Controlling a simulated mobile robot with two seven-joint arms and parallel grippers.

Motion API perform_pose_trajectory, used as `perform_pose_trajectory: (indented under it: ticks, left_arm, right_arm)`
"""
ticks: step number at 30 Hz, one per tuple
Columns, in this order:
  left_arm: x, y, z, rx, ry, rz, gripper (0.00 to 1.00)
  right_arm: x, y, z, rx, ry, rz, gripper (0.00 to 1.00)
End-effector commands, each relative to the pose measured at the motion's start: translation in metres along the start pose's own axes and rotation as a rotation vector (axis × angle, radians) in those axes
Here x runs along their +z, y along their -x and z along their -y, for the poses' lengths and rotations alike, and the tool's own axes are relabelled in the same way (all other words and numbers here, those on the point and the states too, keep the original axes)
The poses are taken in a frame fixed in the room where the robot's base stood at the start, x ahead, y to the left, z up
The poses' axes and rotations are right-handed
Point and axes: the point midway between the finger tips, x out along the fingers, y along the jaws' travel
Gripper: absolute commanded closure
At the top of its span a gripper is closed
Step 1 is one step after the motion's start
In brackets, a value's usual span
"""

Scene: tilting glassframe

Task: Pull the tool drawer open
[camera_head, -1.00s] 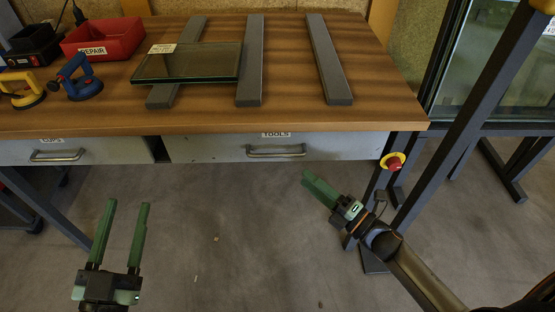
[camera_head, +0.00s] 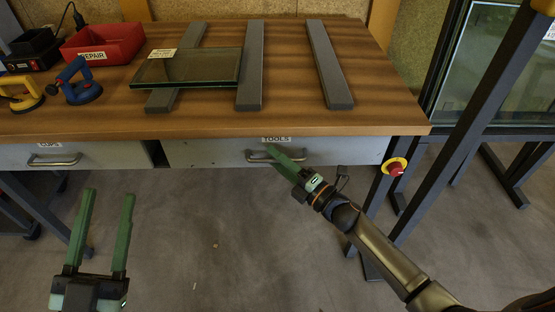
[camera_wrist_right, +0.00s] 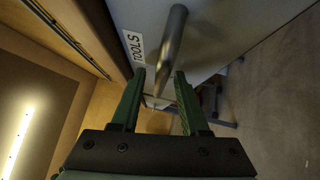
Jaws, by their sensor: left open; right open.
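The grey tool drawer (camera_head: 210,153) sits under the bench top and looks shut, flush with the front. Its TOOLS label (camera_head: 276,139) is above a metal bar handle (camera_head: 318,156). My right gripper (camera_head: 271,149) is open at the handle, its green fingers covering part of the bar. In the right wrist view the handle (camera_wrist_right: 173,40) runs toward the gap between the open fingers (camera_wrist_right: 158,75); I cannot tell whether they touch it. My left gripper (camera_head: 110,193) is open and empty, low in front of the bench at the left.
The CUPS drawer (camera_head: 100,154) is to the left. A red emergency button (camera_head: 396,167) is near the bench's right corner, beside dark frame posts. On the bench top (camera_head: 380,115) lie a glass pane (camera_head: 190,67), grey bars, suction lifters and a red REPAIR bin (camera_head: 103,43).

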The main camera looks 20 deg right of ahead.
Motion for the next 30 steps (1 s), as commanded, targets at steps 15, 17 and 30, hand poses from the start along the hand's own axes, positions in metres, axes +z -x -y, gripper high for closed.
perform_pose_trajectory:
  ticks: [15,17,30]
  left_arm:
    - [0.0006,-0.0004,-0.0001,0.006,-0.004,0.003,0.5]
    - [0.0007,-0.0004,-0.0001,0.005,-0.004,0.003,0.5]
    - [0.0008,-0.0005,0.0,0.005,-0.004,0.003,0.5]
  right_arm:
    - [0.0,0.0004,-0.0001,0.0,0.0,0.0,1.0]
    - [0.0,0.0004,-0.0001,0.0,0.0,0.0,1.0]
    - [0.0,0.0005,0.0,0.0,0.0,0.0,1.0]
